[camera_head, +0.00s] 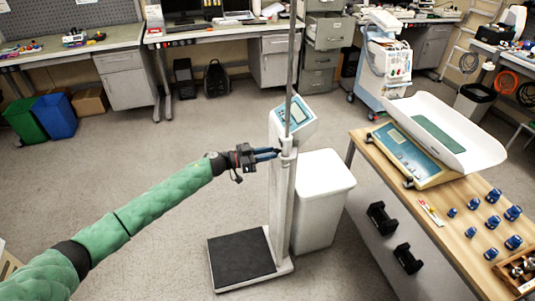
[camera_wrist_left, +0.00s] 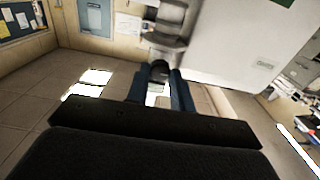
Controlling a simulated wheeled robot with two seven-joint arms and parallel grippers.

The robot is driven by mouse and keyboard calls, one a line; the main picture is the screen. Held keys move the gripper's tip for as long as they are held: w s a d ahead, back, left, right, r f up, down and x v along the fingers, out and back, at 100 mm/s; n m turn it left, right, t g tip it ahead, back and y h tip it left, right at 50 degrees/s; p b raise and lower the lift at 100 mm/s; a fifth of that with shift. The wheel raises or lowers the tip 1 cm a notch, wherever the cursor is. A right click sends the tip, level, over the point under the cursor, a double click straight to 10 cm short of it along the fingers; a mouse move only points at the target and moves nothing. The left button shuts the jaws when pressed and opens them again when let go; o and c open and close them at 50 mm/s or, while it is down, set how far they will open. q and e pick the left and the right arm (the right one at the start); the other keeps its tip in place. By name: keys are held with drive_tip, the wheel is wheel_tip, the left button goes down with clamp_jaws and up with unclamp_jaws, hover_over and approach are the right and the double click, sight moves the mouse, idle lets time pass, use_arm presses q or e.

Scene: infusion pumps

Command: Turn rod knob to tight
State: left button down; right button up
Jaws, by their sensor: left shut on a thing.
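A metal rod (camera_head: 291,75) stands upright along the column of a floor scale (camera_head: 280,195). My left gripper (camera_head: 276,153) reaches in from the left at the height of the rod's collar, below the scale's display head (camera_head: 293,118). In the left wrist view, its two blue fingers (camera_wrist_left: 160,88) are closed around a small dark rod knob (camera_wrist_left: 159,70) on a pale grey bracket (camera_wrist_left: 160,38). The fingers hide much of the knob, and its turn angle cannot be told. My right gripper is not in view.
A white bin (camera_head: 322,190) stands right behind the column. A wooden table (camera_head: 440,205) with a baby scale (camera_head: 445,135) and several blue weights (camera_head: 492,222) is at the right. The scale's black platform (camera_head: 240,258) lies low in front.

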use_arm(q)
drive_tip(key=shift+m+b, duration=5.65)
drive_tip(key=shift+m, duration=3.45)
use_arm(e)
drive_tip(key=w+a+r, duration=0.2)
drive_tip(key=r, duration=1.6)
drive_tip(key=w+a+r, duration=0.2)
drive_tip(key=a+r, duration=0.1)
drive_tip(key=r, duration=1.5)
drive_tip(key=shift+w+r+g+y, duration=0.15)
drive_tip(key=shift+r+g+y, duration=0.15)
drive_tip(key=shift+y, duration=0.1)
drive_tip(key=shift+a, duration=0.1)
use_arm(q)
drive_tip(key=c, duration=1.2)
unclamp_jaws()
